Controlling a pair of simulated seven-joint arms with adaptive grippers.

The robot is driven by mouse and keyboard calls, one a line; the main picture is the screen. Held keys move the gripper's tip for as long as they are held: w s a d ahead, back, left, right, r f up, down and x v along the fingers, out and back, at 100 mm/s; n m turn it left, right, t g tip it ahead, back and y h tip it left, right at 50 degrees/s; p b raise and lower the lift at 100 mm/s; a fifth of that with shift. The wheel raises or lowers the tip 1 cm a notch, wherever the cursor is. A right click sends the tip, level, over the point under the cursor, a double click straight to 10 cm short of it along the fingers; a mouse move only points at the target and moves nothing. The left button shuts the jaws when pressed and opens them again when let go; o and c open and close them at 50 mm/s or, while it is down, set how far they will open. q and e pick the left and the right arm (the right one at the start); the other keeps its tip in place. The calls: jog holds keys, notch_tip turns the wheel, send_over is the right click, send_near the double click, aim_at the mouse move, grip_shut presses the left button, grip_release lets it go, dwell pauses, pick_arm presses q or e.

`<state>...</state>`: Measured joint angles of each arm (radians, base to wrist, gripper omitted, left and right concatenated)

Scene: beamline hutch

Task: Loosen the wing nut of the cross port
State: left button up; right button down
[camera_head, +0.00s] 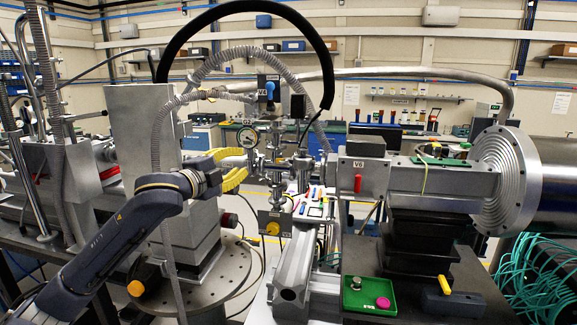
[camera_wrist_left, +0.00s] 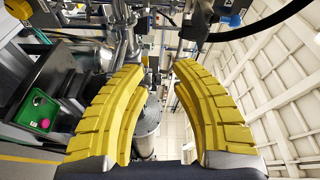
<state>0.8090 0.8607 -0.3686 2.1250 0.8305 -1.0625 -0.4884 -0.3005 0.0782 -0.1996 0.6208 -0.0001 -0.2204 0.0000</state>
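A steel vacuum cross (camera_head: 277,166) with clamped joints stands at the middle of the head view, between the grey block on the left and the V6 valve on the right. The wing nut is too small to make out on it. My left gripper (camera_head: 242,167) has yellow fingers and comes in from the left, just left of the cross. In the left wrist view its two fingers (camera_wrist_left: 158,68) are apart with nothing between their tips. Steel fittings show beyond the tips, but which one is the cross port I cannot tell. My right gripper is in neither view.
A round gauge (camera_head: 248,137) and a blue-topped valve (camera_head: 270,92) sit close around the cross. Grey and black hoses arch overhead. The V6 valve (camera_head: 365,176) stands to the right. A green tray (camera_head: 361,306) with a pink round piece (camera_head: 383,302) lies at the front.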

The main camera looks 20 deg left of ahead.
pick_arm(q)
jog(key=s+d+m+g+h, duration=0.1)
jog(key=s+d+m, duration=0.4)
jog(key=s, duration=0.2)
send_near(286, 163)
jog(key=x, duration=0.9)
jog(key=shift+m+g, duration=0.3)
jog(key=shift+g, duration=0.1)
jog(key=shift+w, duration=0.1)
jog(key=shift+c, duration=0.5)
jog(key=shift+f, duration=0.1)
grip_shut()
jog(key=shift+a, duration=0.1)
